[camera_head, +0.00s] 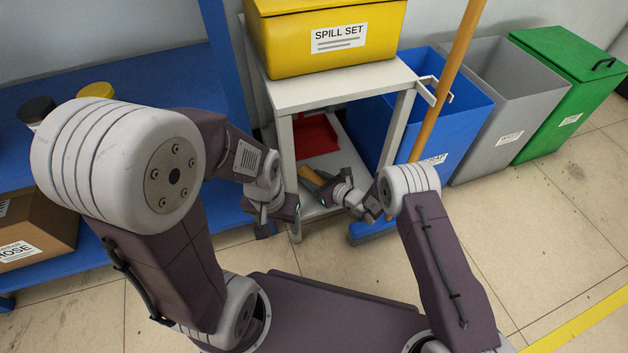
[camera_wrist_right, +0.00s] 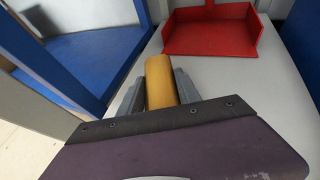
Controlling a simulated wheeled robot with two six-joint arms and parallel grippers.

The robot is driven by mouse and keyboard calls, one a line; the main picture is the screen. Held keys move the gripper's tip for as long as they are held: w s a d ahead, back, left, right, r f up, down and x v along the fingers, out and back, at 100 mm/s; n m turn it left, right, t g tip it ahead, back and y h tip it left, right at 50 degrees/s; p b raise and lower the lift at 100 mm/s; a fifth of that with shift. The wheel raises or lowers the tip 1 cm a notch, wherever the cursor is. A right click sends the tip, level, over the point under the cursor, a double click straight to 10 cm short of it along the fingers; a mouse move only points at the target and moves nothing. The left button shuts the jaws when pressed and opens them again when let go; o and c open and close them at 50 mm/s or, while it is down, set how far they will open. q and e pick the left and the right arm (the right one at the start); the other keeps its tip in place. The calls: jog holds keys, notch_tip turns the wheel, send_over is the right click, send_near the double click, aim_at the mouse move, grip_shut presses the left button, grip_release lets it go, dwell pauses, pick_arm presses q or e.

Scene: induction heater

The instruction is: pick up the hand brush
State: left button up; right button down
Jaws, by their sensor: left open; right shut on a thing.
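The hand brush shows as an orange-yellow handle (camera_head: 312,176) on the lower shelf of the white stand, and in the right wrist view (camera_wrist_right: 159,80). Its bristles cannot be made out. My right gripper (camera_head: 326,186) is shut on the handle, with a grey finger on each side of it in the right wrist view (camera_wrist_right: 158,96). My left gripper (camera_head: 279,220) is open and empty, in front of the stand's left leg.
A red dustpan (camera_wrist_right: 212,32) lies behind the brush on the shelf. The white stand (camera_head: 345,82) has legs around the shelf and a yellow spill box (camera_head: 290,45) on top. A broom pole (camera_head: 447,80) and bins stand to the right. Floor at right is clear.

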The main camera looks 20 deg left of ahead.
aim_at(317, 179)
jog(key=r+p, duration=0.3)
jog(key=d+r+p, duration=0.1)
jog(key=r+p, duration=0.1)
jog(key=shift+r, duration=0.25)
pick_arm(q)
notch_tip(317, 179, up, 12)
jog(key=p, duration=0.6)
jog(key=shift+f, duration=0.2)
pick_arm(e)
jog(key=s+d+r, duration=0.3)
jog(key=d+r, duration=0.2)
jog(key=d, duration=0.5)
jog(key=shift+d+r, duration=0.15)
jog(key=shift+r, duration=0.1)
